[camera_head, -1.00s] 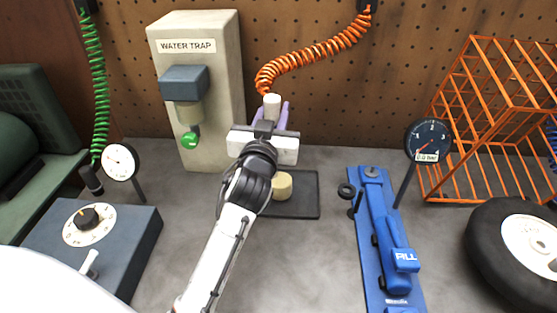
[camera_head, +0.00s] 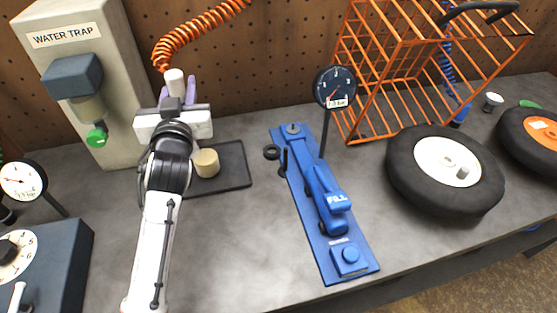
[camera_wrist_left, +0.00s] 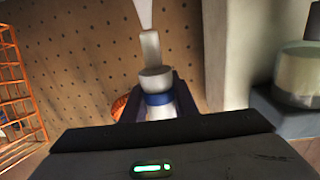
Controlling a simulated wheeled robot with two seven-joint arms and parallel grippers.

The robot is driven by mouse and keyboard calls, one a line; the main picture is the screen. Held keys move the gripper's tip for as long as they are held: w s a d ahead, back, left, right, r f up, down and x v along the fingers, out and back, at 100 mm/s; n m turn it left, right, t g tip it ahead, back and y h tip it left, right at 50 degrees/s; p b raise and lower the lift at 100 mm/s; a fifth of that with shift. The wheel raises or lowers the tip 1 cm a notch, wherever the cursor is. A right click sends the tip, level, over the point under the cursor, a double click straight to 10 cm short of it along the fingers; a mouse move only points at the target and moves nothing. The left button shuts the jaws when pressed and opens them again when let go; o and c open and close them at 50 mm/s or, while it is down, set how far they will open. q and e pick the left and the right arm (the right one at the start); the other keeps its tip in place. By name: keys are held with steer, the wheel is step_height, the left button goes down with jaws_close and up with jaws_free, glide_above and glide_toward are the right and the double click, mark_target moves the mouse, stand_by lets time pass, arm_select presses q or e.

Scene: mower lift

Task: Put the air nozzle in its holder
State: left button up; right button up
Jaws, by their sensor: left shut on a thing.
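My left gripper (camera_head: 178,95) is shut on a pale cylindrical piece, which I take for the air nozzle (camera_head: 174,77). It stands upright between the purple fingers, above the back of the bench. In the left wrist view the air nozzle (camera_wrist_left: 151,50) shows a narrow pale upper part, a wider collar and a blue band between the fingers. The orange coiled hose (camera_head: 196,37) comes down close to it; where they join is not clear. No holder can be clearly told apart. A black tray (camera_head: 236,174) with a cream cylinder (camera_head: 206,163) lies below the gripper.
The water trap (camera_head: 92,70) stands left of my gripper. A blue fill fixture (camera_head: 330,215) and a gauge (camera_head: 335,87) are to the right. Beyond them are an orange wire cage (camera_head: 385,60) and a tyre (camera_head: 410,180).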

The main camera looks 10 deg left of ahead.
arm_select(q)
steer(key=shift+w+d+r, duration=0.15)
steer(key=shift+d+r, duration=0.25)
steer(key=shift+d, duration=0.1)
steer(key=w+d+f+m+h, duration=0.1)
steer(key=w+d+m+h, duration=0.1)
steer(key=d+m+h, duration=0.5)
steer(key=w+d+h, duration=0.2)
steer(key=d+h, duration=0.2)
steer(key=d, duration=0.6)
step_height(320, 180, down, 10)
steer(key=d+m+h, duration=0.1)
steer(key=d+h, duration=0.1)
steer(key=h, duration=0.1)
steer(key=shift+s+d+f+m, duration=0.15)
steer(key=shift+s+d+m, duration=0.1)
steer(key=shift+d+m, duration=0.15)
steer(key=shift+f+b, duration=0.5)
steer(key=shift+f, duration=0.15)
stand_by(0.5)
